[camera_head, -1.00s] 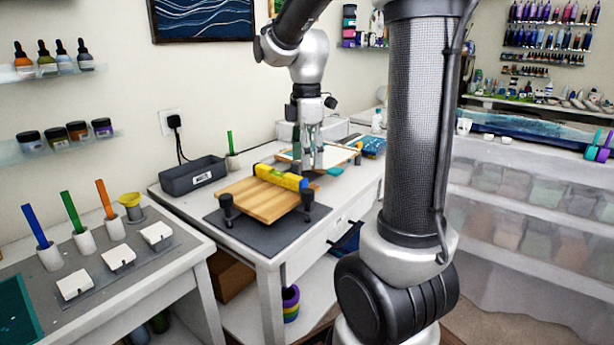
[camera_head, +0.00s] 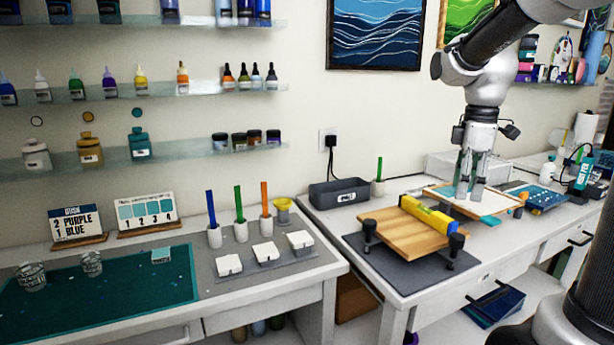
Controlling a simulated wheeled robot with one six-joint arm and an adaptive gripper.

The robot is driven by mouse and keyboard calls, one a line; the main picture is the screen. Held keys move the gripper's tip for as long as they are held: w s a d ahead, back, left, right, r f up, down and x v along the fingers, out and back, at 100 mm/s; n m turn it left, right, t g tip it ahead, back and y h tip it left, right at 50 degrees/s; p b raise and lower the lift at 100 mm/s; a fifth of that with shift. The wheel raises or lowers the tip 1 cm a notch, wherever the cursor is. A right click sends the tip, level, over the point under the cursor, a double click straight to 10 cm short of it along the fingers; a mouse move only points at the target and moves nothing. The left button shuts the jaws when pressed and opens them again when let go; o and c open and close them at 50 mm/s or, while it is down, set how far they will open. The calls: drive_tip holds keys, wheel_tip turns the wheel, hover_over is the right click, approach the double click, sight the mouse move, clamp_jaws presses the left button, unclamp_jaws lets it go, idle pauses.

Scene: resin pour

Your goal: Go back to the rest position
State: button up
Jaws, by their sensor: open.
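My gripper (camera_head: 470,195) points straight down over the right-hand table, above or just in front of a white board with a wooden edge (camera_head: 440,197). Its two fingers stand apart with nothing visible between them. I cannot tell whether the fingertips touch the board. To its left, a yellow spirit level (camera_head: 428,214) lies on a wooden board (camera_head: 395,238), which rests on a dark grey mat (camera_head: 375,268) with black knobbed posts.
A dark grey bin (camera_head: 338,193) stands by the wall. The left table holds a teal mat (camera_head: 105,300), clear cups (camera_head: 92,263), white blocks (camera_head: 265,252) and coloured sticks in holders (camera_head: 239,205). A blue-patterned piece (camera_head: 537,197) and bottles stand right of my gripper.

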drive_tip(key=s+a+m+t, duration=0.3)
drive_tip(key=s+m, duration=0.9)
drive_tip(key=s, duration=0.5)
drive_tip(key=shift+f+m+t, duration=0.4)
drive_tip(key=shift+f+t, duration=0.05)
drive_tip(key=shift+t, duration=0.25)
drive_tip(key=shift+o, duration=0.5)
drive_tip(key=shift+s, duration=0.1)
